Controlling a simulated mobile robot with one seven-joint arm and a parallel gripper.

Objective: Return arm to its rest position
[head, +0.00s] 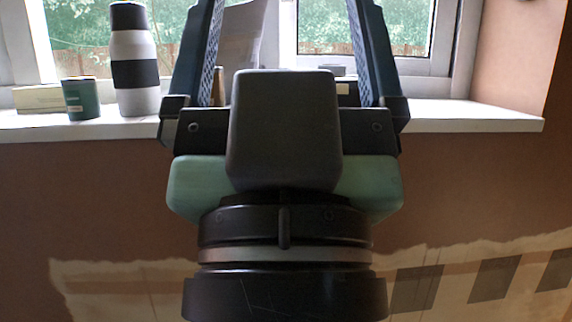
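My gripper (288,50) fills the middle of the head view, seen from behind and pointing toward the window. Its two fingers stand wide apart, one on each side, and nothing shows held between them. The fingertips run out at the top of the picture. My wrist and gripper body hide the middle of the window sill and part of what stands on it.
A white window sill (465,117) crosses ahead. On its left stand a white bottle with dark bands (140,100), a green can (81,100) and a pale box (38,98). Partly hidden items sit behind my gripper.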

